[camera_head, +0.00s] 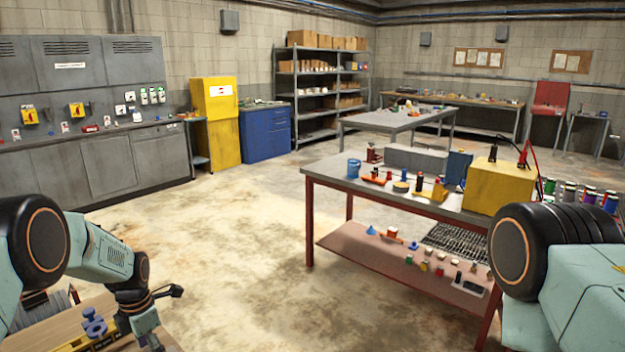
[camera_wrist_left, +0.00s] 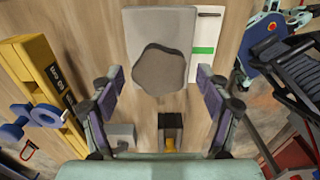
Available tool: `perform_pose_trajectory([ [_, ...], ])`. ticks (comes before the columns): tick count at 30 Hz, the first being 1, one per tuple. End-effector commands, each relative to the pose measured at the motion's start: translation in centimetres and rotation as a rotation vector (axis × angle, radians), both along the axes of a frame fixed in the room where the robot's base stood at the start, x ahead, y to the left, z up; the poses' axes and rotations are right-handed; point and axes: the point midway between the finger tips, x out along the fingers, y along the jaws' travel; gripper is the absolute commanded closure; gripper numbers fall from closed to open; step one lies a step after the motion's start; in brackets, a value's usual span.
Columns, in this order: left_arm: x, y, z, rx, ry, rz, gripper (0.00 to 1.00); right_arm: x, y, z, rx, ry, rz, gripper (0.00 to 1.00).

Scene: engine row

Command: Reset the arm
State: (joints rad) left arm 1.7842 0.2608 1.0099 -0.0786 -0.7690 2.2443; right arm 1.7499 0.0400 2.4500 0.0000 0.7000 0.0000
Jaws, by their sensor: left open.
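My left gripper (camera_head: 165,318) hangs low at the bottom left of the head view, over a wooden bench top (camera_head: 38,335). In the left wrist view the fingers of the left gripper (camera_wrist_left: 160,80) stand wide apart with nothing held between them. Beyond the fingertips, a grey block (camera_wrist_left: 185,22) with a dark rounded patch (camera_wrist_left: 160,70) lies on the wood. Of my right arm, only the upper part shows at the right edge of the head view; its gripper is out of the picture.
By the left gripper lie a yellow tool (camera_wrist_left: 42,75) and a blue part (camera_head: 93,324). A white card with a green stripe (camera_wrist_left: 206,40) is beside the block. A red-legged workbench (camera_head: 335,168) stands at right. The middle floor (camera_head: 240,230) is clear.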

Motion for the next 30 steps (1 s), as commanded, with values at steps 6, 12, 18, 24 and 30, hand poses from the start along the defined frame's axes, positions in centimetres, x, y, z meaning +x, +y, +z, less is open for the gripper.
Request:
perform_pose_trajectory([
  [6, 0.1, 0.0, 2.7, -0.001, -0.003, 0.008, 0.24, 0.0, 0.0, 0.0, 0.000, 0.000, 0.000, 0.60],
  [12, 0.1, 0.0, 6.1, -0.001, -0.003, 0.007, 0.24, 0.0, 0.0, 0.0, 0.000, 0.000, 0.000, 0.60],
  [18, 0.1, 0.0, 9.3, -0.001, -0.002, 0.008, 0.24, 0.0, 0.0, 0.0, 0.000, 0.000, 0.000, 0.60],
  [24, 0.0, 0.0, 12.1, -0.001, -0.003, 0.008, 0.24, 0.0, 0.0, 0.0, 0.000, 0.000, 0.000, 0.60],
  [30, -0.1, 0.0, 8.7, 0.000, 0.004, 0.008, 0.24, 0.0, 0.0, 0.0, 0.000, 0.000, 0.000, 0.60],
])
